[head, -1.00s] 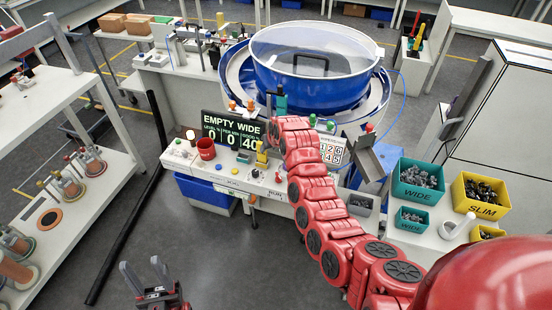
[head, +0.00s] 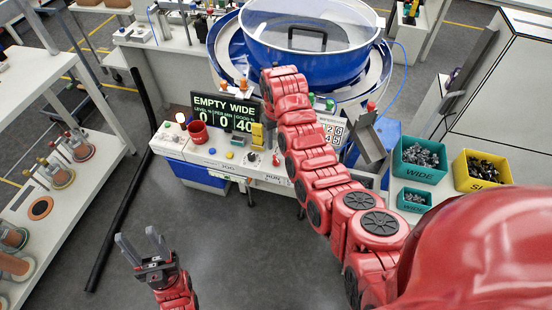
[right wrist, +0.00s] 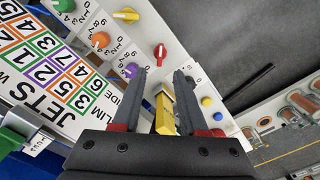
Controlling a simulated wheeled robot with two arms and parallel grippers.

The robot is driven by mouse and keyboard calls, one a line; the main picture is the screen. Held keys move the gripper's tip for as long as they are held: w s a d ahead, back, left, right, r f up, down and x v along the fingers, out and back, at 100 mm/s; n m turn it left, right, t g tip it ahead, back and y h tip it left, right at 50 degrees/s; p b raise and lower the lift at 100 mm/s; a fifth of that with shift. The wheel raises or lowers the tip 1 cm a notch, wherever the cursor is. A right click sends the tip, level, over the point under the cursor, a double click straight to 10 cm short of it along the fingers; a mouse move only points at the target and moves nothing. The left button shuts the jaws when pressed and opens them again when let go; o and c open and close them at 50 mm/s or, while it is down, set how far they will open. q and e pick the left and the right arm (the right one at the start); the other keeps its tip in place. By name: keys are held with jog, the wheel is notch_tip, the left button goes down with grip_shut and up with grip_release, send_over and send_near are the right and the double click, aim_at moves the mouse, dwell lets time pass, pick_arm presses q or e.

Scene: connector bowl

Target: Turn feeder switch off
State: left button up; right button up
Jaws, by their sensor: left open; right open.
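The feeder's control panel (head: 225,158) stands below the blue bowl feeder (head: 308,45). A small red switch (head: 276,160) shows on its front; in the right wrist view a red knob (right wrist: 160,52) sits on the panel beyond the fingertips. I cannot read which control is labelled feeder. My right gripper (right wrist: 160,78) is open over the panel, with a yellow block (right wrist: 165,110) showing between its fingers; I cannot tell if they touch it. In the head view my right arm hides that gripper. My left gripper (head: 125,238) is open and empty above the floor, left of the panel.
The display (head: 226,112) reads EMPTY WIDE. A red cup (head: 198,132) stands on the panel. Yellow (right wrist: 126,15), orange (right wrist: 100,40) and purple (right wrist: 131,72) knobs are near the right gripper. A teal bin (head: 420,158) and yellow bin (head: 480,170) stand at right.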

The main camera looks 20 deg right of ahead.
aim_at(276, 159)
jog(key=shift+f+p, duration=0.65)
jog(key=shift+p, duration=0.25)
notch_tip(276, 159, down, 5)
jog(key=shift+r+p, duration=0.1)
jog(key=shift+p, duration=0.45)
jog(key=shift+w+f, duration=0.1)
jog(key=shift+f, duration=1.1)
grip_shut()
